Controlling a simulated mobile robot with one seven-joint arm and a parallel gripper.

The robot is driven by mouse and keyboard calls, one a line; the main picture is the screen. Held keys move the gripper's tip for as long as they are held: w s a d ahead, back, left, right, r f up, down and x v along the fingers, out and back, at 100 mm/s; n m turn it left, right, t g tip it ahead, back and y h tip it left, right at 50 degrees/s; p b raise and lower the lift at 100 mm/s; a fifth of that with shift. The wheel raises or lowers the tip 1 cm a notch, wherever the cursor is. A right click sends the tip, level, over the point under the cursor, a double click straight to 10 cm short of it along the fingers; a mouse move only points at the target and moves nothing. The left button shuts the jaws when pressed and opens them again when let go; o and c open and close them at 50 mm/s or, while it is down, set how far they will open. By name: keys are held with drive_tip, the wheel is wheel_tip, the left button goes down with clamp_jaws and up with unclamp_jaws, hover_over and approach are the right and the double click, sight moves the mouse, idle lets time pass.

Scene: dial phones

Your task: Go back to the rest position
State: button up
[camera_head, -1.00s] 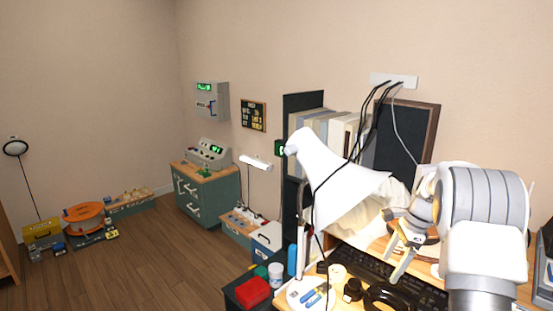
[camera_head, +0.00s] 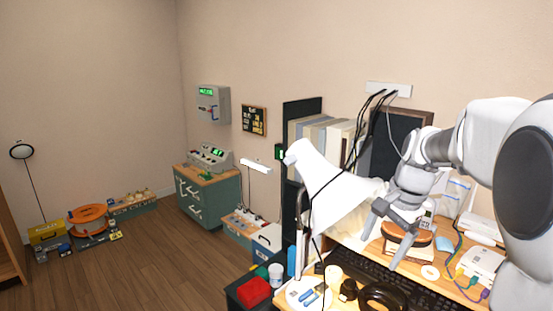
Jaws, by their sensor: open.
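My gripper (camera_head: 382,246) hangs above the desk, right of the white lamp shade (camera_head: 325,185). Its fingers are spread and nothing shows between them. The fingers appear in front of the desk top and the black keyboard (camera_head: 365,278); I cannot tell how high above them they are. My white arm reaches in from the right edge and hides part of the desk.
Books (camera_head: 335,138) stand behind the lamp. A white device (camera_head: 482,264) with coloured cables lies at the desk's right. A black coiled item (camera_head: 382,297) and a red box (camera_head: 254,291) are at the front. A green cabinet (camera_head: 208,195) and open wooden floor (camera_head: 150,265) lie to the left.

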drive_tip(key=s+a+r+n+t+p, duration=0.1)
drive_tip(key=s+a+r+n+p, duration=0.1)
drive_tip(key=s, duration=0.5)
drive_tip(key=s+a+r+n+t+h+p, duration=0.1)
drive_tip(key=s+a+r+n+p, duration=0.1)
drive_tip(key=s+n, duration=0.4)
drive_tip(key=s+a+r+n+t+p, duration=0.1)
drive_tip(key=s+a+r+n+p, duration=0.1)
drive_tip(key=s, duration=0.7)
wheel_tip(320, 180, up, 3)
drive_tip(key=shift+a+r+n+t+h, duration=0.1)
drive_tip(key=shift+a+n+t+h, duration=0.2)
drive_tip(key=shift+a+n, duration=0.6)
